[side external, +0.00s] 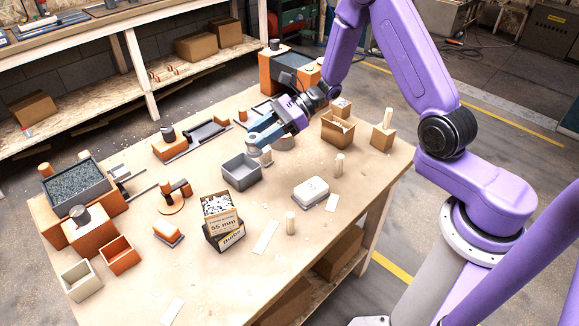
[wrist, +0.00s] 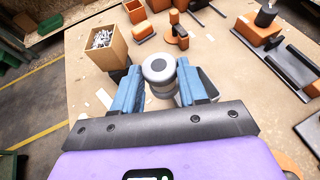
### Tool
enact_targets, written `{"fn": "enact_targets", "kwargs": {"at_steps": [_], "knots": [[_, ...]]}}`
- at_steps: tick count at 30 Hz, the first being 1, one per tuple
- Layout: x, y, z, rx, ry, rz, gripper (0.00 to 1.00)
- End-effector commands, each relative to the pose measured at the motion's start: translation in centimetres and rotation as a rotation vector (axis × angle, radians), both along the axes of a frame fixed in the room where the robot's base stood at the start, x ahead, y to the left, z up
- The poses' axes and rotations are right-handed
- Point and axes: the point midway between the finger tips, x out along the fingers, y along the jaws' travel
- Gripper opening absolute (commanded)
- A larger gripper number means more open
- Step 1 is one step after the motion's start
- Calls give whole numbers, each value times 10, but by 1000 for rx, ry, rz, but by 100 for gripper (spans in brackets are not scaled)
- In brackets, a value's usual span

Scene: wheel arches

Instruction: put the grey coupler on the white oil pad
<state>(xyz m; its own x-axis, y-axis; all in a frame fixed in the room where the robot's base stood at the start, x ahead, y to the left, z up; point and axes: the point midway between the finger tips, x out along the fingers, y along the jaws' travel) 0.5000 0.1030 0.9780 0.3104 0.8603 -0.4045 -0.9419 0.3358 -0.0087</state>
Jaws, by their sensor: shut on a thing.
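My gripper (side external: 262,140) has blue fingers and is shut on the grey coupler, a short cylinder (side external: 266,156). In the wrist view the coupler (wrist: 158,70) shows its round end between the fingertips (wrist: 160,84). In the side view it is just right of the grey open bin; whether it touches the table is hard to tell.
A grey open bin (side external: 241,171) stands close beside the gripper. Pale pegs (side external: 339,164) stand upright near the pad, one (side external: 290,222) in front. A box of small parts (side external: 222,219) stands left of it. Cardboard boxes (side external: 338,129) are behind. Orange fixtures fill the left side.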

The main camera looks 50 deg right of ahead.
Motion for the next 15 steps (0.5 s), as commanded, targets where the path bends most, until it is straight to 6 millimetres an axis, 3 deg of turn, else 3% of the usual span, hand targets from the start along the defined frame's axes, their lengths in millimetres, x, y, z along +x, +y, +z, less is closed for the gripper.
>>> {"fn": "enact_targets", "kwargs": {"at_steps": [3, 9, 15], "knots": [[-34, -29, -4, -7, 5, 78, 14], [-89, -63, -3, 6, 6, 208, 14], [-118, -77, -2, 24, 5, 278, 14]]}}
